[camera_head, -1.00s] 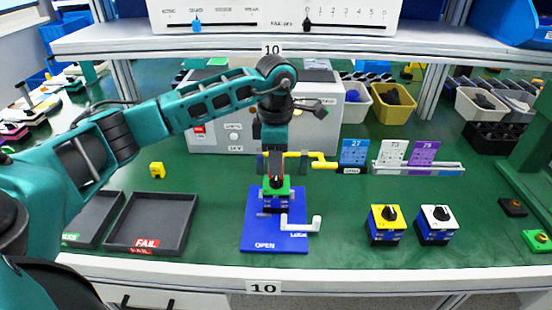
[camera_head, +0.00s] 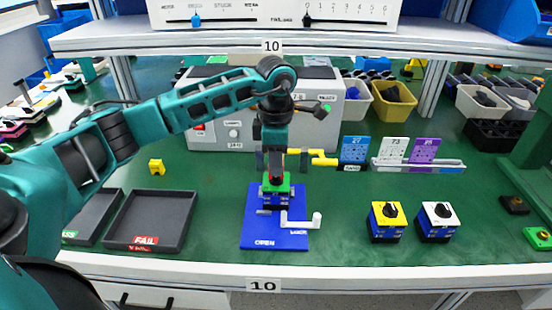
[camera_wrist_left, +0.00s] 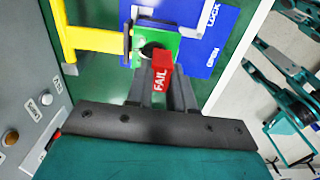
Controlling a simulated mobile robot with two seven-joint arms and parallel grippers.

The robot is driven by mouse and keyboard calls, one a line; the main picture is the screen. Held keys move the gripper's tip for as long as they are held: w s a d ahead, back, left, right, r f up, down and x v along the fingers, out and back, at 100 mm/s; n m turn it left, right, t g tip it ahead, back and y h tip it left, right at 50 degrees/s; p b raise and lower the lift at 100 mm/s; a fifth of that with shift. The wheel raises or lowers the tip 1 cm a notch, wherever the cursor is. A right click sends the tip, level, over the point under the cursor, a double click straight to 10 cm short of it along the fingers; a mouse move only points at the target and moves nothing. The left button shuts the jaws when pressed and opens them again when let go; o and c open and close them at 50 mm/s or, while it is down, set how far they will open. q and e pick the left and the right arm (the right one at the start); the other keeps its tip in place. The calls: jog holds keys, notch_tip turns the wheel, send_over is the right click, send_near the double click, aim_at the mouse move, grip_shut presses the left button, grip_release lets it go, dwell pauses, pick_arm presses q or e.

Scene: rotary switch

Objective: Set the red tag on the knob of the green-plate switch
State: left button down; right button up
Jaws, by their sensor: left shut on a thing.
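The green-plate switch (camera_head: 277,190) stands on a blue base (camera_head: 262,230) marked OPEN and LOCK, in the middle of the table. In the left wrist view, its green plate (camera_wrist_left: 172,44) shows, with the dark knob partly hidden. A red tag (camera_wrist_left: 161,68) lettered FAIL is between my left gripper's fingers (camera_wrist_left: 164,84). In the head view my left gripper (camera_head: 277,172) points down right above the switch, shut on the tag. The tag overlaps the knob in the wrist view; I cannot tell whether they touch. My right gripper is not in view.
A white lever (camera_head: 302,223) is on the blue base. A yellow clamp handle (camera_head: 322,158) sits behind the switch. Yellow-plate (camera_head: 385,222) and white-plate (camera_head: 436,222) switches stand to the right. A dark FAIL tray (camera_head: 152,218) is left. A grey box (camera_head: 240,130) stands behind.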

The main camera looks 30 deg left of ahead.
pick_arm(q)
jog(key=shift+f+b, duration=0.35)
jog(key=shift+f, duration=0.25)
jog(key=c, duration=0.9)
grip_release()
jog(key=shift+r, duration=0.1)
notch_tip(320, 180, up, 13)
jog(key=shift+p, duration=0.3)
notch_tip(320, 180, up, 9)
jog(key=p, duration=0.5)
